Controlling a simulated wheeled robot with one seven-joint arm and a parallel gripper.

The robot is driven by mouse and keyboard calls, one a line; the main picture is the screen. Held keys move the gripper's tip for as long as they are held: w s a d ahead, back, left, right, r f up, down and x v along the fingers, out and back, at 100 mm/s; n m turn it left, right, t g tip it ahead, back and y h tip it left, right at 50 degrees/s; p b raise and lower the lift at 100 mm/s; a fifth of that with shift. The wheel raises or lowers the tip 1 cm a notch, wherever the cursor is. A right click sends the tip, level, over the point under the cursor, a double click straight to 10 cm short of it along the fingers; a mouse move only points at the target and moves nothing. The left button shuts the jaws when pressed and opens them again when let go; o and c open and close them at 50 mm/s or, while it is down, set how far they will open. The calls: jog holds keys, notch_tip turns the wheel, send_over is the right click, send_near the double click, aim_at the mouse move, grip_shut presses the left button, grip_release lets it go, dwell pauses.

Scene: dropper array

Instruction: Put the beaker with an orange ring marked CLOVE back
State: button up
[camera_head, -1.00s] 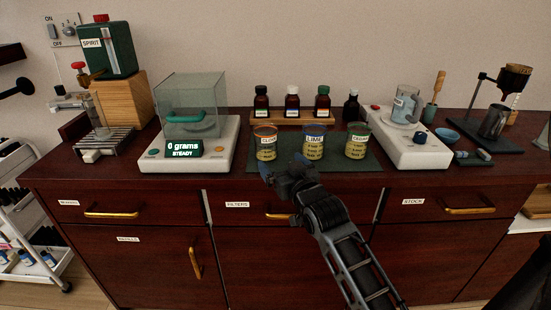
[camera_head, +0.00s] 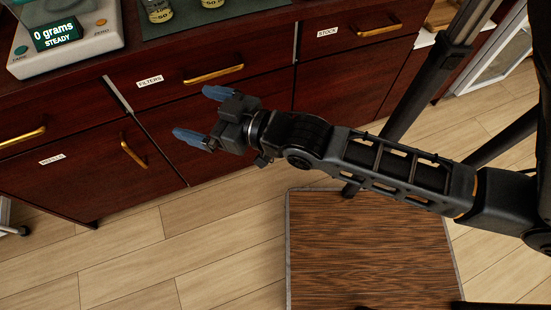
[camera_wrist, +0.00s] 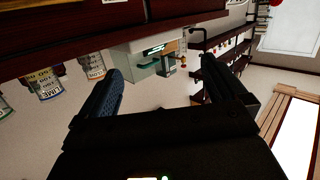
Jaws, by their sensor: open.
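The beaker with the orange ring (camera_wrist: 92,66) shows upside down at the left of the wrist view, nearest the scale; its label is too small to read. In the head view the beaker nearest the scale (camera_head: 158,10) is cut by the top edge and its ring is out of frame. It stands on a dark mat (camera_head: 150,31). My gripper (camera_head: 190,111) is open and empty, in front of the drawer fronts, below the counter top and apart from the beakers. Both fingers also frame the middle of the wrist view (camera_wrist: 163,72).
A blue-ringed beaker (camera_wrist: 44,84) stands beside the orange-ringed one, with another at the far left edge. The scale (camera_head: 70,36) reads 0 grams. Drawers with brass handles (camera_head: 214,75) face my gripper. Open wooden floor (camera_head: 220,250) lies below.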

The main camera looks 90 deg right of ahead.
jog(key=s+a+r+n+y, duration=0.2)
jog(key=s+a+y, duration=0.1)
jog(key=s+a, duration=0.3)
jog(key=s+a+r+n+y, duration=0.2)
jog(key=s+a+y, duration=0.1)
jog(key=s+a, duration=0.4)
jog(key=shift+s+a+r, duration=0.25)
jog(key=shift+s+r, duration=0.05)
jog(key=shift+s, duration=0.05)
